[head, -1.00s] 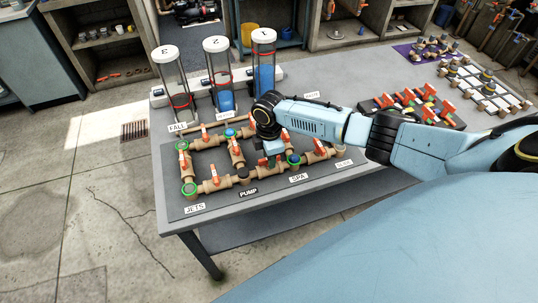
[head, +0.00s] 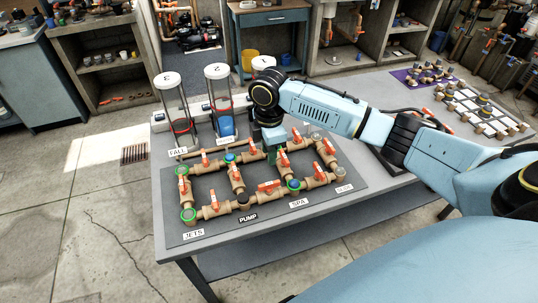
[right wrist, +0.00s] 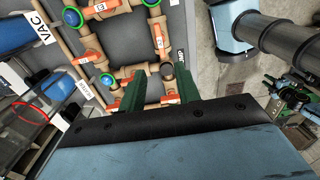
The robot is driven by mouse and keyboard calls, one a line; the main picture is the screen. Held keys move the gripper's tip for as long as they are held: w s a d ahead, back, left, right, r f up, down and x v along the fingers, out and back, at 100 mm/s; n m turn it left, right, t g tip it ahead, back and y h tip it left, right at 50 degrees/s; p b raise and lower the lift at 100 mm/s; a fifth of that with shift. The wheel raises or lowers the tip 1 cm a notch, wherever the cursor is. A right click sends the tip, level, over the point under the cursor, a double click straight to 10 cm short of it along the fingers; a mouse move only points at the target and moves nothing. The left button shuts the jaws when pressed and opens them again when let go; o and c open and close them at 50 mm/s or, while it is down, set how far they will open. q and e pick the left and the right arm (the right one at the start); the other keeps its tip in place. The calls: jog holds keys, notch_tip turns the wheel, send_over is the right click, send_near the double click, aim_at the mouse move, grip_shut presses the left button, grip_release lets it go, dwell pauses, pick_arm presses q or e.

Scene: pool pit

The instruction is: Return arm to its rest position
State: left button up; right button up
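My right gripper (head: 271,156) hangs above the back part of the pipe board in the head view, with its green fingers pointing down. In the right wrist view the two green fingers (right wrist: 160,92) stand apart with nothing held between them. The pipe board (head: 240,215) has brown pipes and red valve handles, and lies flat on the grey table. Whether the fingertips touch a pipe is hard to tell, but they look clear of it. My right arm (head: 330,107) reaches in from the right, across the table.
Clear tubes (head: 219,105) stand at the table's back left; my wrist partly covers the rightmost one. A tray of fittings (head: 480,105) and a purple mat (head: 408,78) lie at the far right. Floor (head: 90,230) left of the table (head: 215,258) is clear.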

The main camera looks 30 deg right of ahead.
dwell(0.4)
jog(key=s+a+f+m+t+y, duration=0.2)
jog(key=s+a+f+m, duration=0.35)
jog(key=s+a, duration=0.75)
jog(key=s+d+m+t+h, duration=0.1)
jog(key=s+d+m, duration=0.25)
jog(key=s, duration=0.35)
jog(key=s+d+m+t+h, duration=0.1)
jog(key=s+d+m, duration=0.1)
jog(key=s+m, duration=0.35)
jog(key=s+f+n+g+b, duration=0.2)
jog(key=f+b, duration=0.6)
jog(key=f, duration=2.5)
jog(key=s+d+f+b, duration=0.1)
jog(key=s+f+b, duration=0.2)
jog(key=s+f, duration=0.5)
jog(key=s+d+f+g+b, duration=0.1)
jog(key=s+d+f+b, duration=0.1)
jog(key=s+f, duration=0.7)
notch_tip(320, 180, down, 3)
jog(key=shift+s+f+b, duration=0.1)
jog(key=shift+s+b, duration=0.05)
jog(key=shift+b, duration=0.3)
